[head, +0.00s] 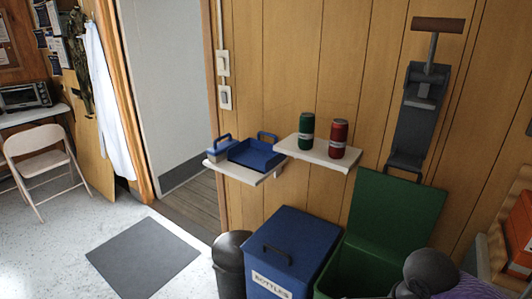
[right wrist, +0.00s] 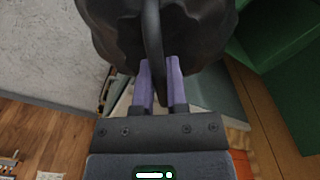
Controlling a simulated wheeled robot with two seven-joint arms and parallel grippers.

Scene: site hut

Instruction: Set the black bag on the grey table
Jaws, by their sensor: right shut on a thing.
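The black bag (right wrist: 110,35) fills the top of the right wrist view, dark and rounded, with its upper part cut off by the frame. My right gripper (right wrist: 161,75) has its two purple fingers shut around the bag's dark strap. In the head view a dark rounded shape (head: 430,270) shows at the bottom right; I cannot tell whether it is the bag or part of my arm. A pale, greyish table (head: 32,117) stands at the far left of the head view; I cannot tell if it is the grey table. My left gripper is out of view.
A folding chair (head: 38,152) stands before the pale table, which bears a toaster oven (head: 25,97). A blue bottles bin (head: 290,245), an open green bin (head: 398,210) and a dark bin (head: 231,262) stand below wall shelves (head: 318,152). A grey mat (head: 143,256) lies on clear floor.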

